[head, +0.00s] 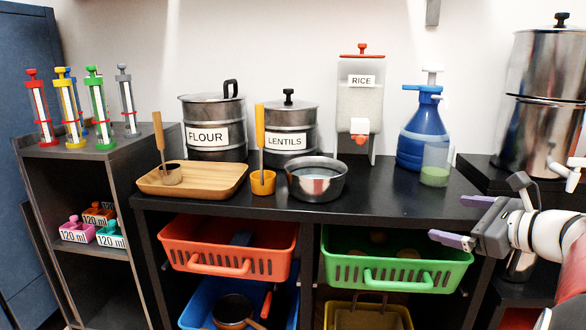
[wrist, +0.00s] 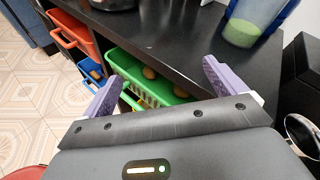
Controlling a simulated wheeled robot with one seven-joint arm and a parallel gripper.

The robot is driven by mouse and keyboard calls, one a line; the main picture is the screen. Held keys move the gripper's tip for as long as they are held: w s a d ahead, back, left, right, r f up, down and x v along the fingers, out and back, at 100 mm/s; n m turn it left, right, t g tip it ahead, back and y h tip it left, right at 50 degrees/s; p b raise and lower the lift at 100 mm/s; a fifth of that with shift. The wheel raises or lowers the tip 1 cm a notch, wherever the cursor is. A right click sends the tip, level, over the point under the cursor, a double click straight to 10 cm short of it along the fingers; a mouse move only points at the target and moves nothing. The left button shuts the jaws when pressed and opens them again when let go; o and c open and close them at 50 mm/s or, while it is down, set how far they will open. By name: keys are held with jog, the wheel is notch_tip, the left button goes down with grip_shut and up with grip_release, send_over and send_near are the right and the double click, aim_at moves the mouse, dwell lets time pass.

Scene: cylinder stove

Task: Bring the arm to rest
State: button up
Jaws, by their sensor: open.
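My gripper (head: 455,219) is at the right in the head view, in front of the black counter's right end and apart from everything near it. Its two purple fingers are spread wide with nothing between them. In the wrist view my gripper (wrist: 158,90) is also open and empty, with the counter edge and the green basket (wrist: 150,90) beyond the fingers. My arm reaches in from the right edge of the head view.
The black counter (head: 400,200) holds a metal bowl (head: 316,180), wooden tray (head: 215,180), labelled pots, rice dispenser (head: 360,105), blue jug (head: 422,135) and a cup with green contents (head: 435,172). Baskets, red (head: 230,258) and green (head: 395,275), jut out below. A steel urn (head: 540,120) stands right.

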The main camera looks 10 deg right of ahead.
jog(key=s+a+f+n+g+p, duration=0.2)
jog(key=s+a+n+g, duration=0.2)
jog(key=a+n, duration=0.45)
jog(key=s+a+f+n+g+p, duration=0.1)
jog(key=s+a+n+g+p, duration=0.25)
jog(key=a, duration=0.75)
jog(key=s+a+f+n+h+p, duration=0.2)
jog(key=s+n+h, duration=0.3)
jog(key=s+n, duration=0.5)
jog(key=shift+s+a+f+n+h, duration=0.35)
jog(key=shift+f+n, duration=0.3)
jog(key=shift+n, duration=2.05)
